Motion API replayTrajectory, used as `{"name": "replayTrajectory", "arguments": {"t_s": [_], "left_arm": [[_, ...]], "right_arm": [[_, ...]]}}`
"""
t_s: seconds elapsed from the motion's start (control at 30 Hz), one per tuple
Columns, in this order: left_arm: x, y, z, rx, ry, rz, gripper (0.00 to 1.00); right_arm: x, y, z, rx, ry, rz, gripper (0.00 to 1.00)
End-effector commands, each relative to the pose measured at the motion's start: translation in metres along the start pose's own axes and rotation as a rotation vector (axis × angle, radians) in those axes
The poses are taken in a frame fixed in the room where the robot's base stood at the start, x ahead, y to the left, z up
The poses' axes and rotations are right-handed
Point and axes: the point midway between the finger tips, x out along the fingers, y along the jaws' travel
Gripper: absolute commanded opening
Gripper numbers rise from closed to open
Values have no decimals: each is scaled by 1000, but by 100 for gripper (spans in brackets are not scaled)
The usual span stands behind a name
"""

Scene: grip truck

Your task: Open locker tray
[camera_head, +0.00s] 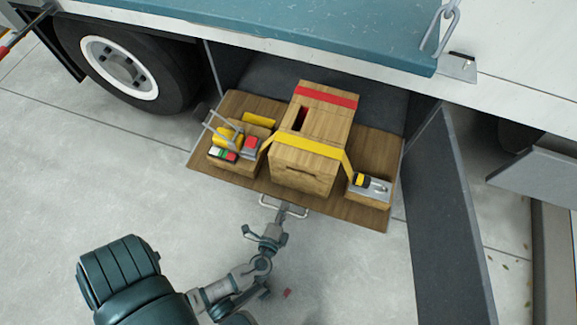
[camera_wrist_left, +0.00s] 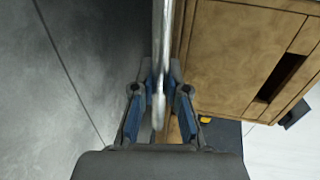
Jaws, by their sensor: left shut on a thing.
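The wooden locker tray (camera_head: 233,178) sticks out from the open locker under the truck bed. A pale metal handle (camera_head: 297,212) is on its front edge; its bar also shows in the left wrist view (camera_wrist_left: 161,50). My left gripper (camera_head: 281,212) is at the handle. In the left wrist view its fingers (camera_wrist_left: 159,80) lie on both sides of the bar, shut on it. A wooden box with red and yellow straps (camera_head: 303,165) stands in the middle of the tray. My right gripper is not in view.
Smaller wooden boxes with tools and coloured items stand left (camera_head: 232,160) and right (camera_head: 369,189) on the tray. A grey locker door (camera_head: 450,205) hangs open at right. A truck wheel (camera_head: 120,67) is at upper left.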

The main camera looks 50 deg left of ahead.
Motion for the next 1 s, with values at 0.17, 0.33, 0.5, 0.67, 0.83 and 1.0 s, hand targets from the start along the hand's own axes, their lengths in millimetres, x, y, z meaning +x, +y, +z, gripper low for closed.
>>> {"name": "replayTrajectory", "arguments": {"t_s": [0.17, 0.33, 0.5, 0.67, 0.83, 1.0], "left_arm": [[-5, 6, 1, 1, 0, 9, 0], [-5, 5, 0, 1, 0, 9, 0], [-5, 5, 0, 1, 0, 8, 25], [-5, 4, 0, 0, 1, 5, 39], [-5, 2, 0, -1, 1, 2, 39], [-7, 2, 0, -1, 1, 1, 39]], "right_arm": [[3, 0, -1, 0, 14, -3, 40], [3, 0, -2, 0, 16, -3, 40], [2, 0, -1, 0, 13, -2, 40], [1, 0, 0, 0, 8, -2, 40], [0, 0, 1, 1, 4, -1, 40], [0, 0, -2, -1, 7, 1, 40]]}}
